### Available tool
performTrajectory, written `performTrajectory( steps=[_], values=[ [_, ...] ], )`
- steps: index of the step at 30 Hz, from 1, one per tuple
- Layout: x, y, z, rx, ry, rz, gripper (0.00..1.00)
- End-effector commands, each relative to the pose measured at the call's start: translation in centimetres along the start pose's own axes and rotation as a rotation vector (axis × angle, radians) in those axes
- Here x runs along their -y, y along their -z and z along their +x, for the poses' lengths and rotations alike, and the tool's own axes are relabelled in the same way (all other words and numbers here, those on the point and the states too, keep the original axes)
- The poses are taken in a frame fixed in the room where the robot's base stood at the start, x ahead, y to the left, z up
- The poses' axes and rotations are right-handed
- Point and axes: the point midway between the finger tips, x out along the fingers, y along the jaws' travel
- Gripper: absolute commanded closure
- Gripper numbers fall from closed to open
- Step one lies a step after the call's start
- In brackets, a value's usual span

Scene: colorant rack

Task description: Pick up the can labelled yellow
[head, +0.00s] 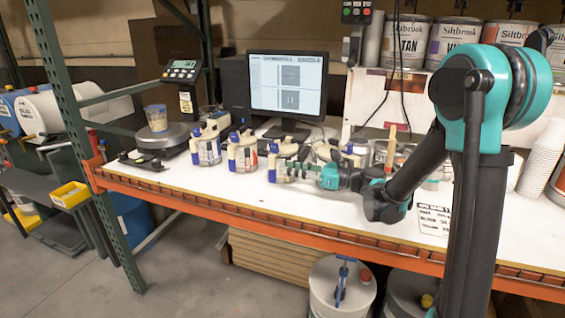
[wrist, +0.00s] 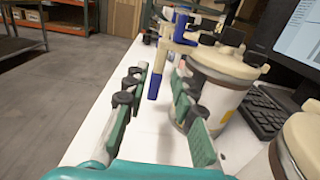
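Several cans with cream lids and blue-and-cream handles stand on the white bench, among them a left can (head: 206,150), a middle can (head: 243,157) and a can by my fingers (head: 279,160). I cannot read their labels, so I cannot tell which says yellow. My gripper (head: 305,172) is low over the bench front, pointing left. In the wrist view my gripper (wrist: 161,80) has its green fingers apart with nothing between them. A can (wrist: 215,95) stands just right of the right finger, partly covered by it. A blue-and-cream handle (wrist: 157,70) shows beyond the fingertips.
A monitor (head: 288,85) and a keyboard (wrist: 262,112) are behind the cans. A scale (head: 165,137) with a cup stands at the left. White cups (head: 543,155) are stacked at the right. The bench's front strip is clear left of my gripper.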

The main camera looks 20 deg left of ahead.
Motion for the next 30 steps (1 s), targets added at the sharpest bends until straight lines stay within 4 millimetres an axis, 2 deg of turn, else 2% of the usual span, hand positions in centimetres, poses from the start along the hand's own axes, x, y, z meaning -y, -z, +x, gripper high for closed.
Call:
performTrajectory(
  steps=[3,11,21,28,30],
  values=[
    [0.0,0.0,1.4,0.0,-0.002,0.0,0.74],
    [0.0,0.0,2.7,0.0,0.0,0.0,0.74],
    [0.0,-0.1,7.0,0.0,-0.001,0.0,0.74],
    [0.1,-0.1,7.1,0.0,0.001,0.0,0.74],
    [0.1,-0.1,7.1,0.0,0.001,0.0,0.83]
  ],
)
